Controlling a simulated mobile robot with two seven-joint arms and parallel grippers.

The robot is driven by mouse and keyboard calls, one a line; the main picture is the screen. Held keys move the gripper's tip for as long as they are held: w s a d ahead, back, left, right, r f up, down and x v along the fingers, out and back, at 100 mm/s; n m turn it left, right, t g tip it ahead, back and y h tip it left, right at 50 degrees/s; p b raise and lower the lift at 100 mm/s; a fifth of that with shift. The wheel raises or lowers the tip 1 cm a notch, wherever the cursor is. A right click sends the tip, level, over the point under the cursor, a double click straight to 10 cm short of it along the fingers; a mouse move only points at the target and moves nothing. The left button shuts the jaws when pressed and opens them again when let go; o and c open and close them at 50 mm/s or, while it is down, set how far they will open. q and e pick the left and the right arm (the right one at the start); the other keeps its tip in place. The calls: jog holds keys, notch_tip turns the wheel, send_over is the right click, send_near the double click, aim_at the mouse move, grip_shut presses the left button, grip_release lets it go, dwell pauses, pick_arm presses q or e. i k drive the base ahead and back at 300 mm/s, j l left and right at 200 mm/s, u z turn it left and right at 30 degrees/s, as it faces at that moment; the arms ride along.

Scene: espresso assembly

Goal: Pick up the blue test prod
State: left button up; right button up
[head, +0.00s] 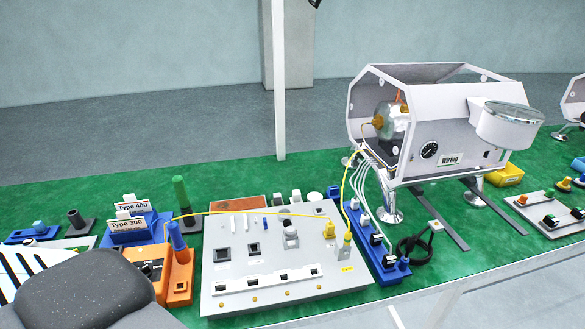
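The blue test prod (176,237) stands nearly upright, slightly tilted, at the right side of the orange tester (177,275). Its lower end is at the orange body; whether it sits in a hole there is too small to tell. A yellow cable (235,212) arcs from near the prod across a grey test board to yellow plugs (329,229). Neither of my grippers shows in the head view. A dark rounded part, likely a link of my arm, covers the lower left and hides part of the tester.
The grey test board (228,301) lies just right of the tester. Blue holders labelled Type 400 and Type 300 (125,224) stand behind it, near a green cylinder (181,192). A blue power strip (372,245) and the espresso machine housing (440,125) are further right on the green table.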

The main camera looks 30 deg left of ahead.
aim_at(177, 236)
jog(key=u, duration=1.9)
jog(key=i+j+z, duration=0.15)
jog(key=j, duration=0.25)
jog(key=i+j+z, duration=0.1)
jog(key=j, duration=0.3)
